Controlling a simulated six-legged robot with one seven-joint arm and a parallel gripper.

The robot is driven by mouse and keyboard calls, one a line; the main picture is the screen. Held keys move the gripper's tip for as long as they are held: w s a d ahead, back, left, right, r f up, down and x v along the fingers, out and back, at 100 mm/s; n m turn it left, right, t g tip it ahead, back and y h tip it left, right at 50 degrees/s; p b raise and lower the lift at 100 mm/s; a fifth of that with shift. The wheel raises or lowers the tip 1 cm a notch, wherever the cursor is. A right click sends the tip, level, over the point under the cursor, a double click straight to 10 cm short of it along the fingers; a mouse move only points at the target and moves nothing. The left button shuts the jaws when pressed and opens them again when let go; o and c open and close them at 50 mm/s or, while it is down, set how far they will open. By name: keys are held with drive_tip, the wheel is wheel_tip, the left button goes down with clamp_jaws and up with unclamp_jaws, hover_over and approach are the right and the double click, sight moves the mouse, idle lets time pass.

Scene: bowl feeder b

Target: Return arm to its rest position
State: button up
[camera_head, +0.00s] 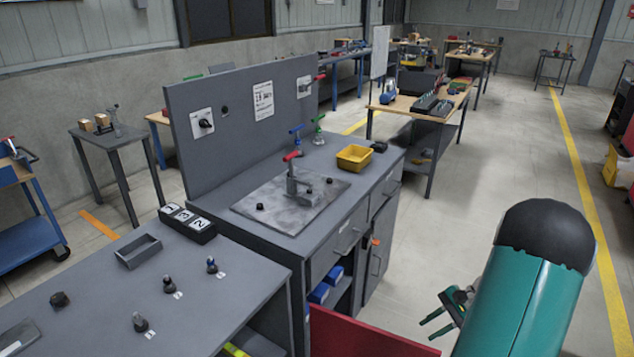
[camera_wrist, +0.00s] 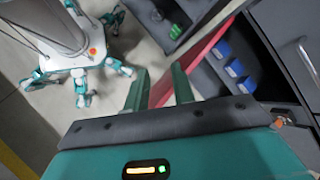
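My arm shows as a thick teal link with a black rounded end at the lower right of the head view. My gripper (camera_head: 432,322) shows small beside that link, over the floor and to the right of the red panel. In the wrist view my gripper (camera_wrist: 160,70) has its two green fingers apart, with nothing held between them. Part of my arm between the teal link and the gripper is hidden in the head view.
A red panel (camera_head: 362,335) sticks out from the grey cabinet, near my gripper. The cabinet holds blue bins (camera_wrist: 232,68). The grey workbench (camera_head: 225,255) stands to the left, with a yellow tray (camera_head: 354,158) on the far worktop.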

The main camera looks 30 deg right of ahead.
drive_tip(key=w+a+r+n+g+h, duration=0.1)
drive_tip(key=w+a+r+n+h, duration=0.2)
drive_tip(key=a+r, duration=0.6)
drive_tip(key=w+a+r+n+g+h, duration=0.1)
drive_tip(key=w+a+r+n+h, duration=0.1)
drive_tip(key=a+r+n, duration=0.5)
drive_tip(key=s+a+r+n+t+h, duration=0.1)
drive_tip(key=s+a+r+n+t, duration=0.1)
drive_tip(key=a, duration=0.7)
drive_tip(key=s+a+r+n+t+h, duration=0.1)
drive_tip(key=s+a+r+n+t, duration=0.1)
drive_tip(key=s+a+r+n, duration=0.2)
drive_tip(key=s+a+r, duration=0.2)
drive_tip(key=a+r, duration=0.2)
drive_tip(key=a, duration=0.1)
drive_tip(key=shift+a+h, duration=0.25)
drive_tip(key=shift+h, duration=0.15)
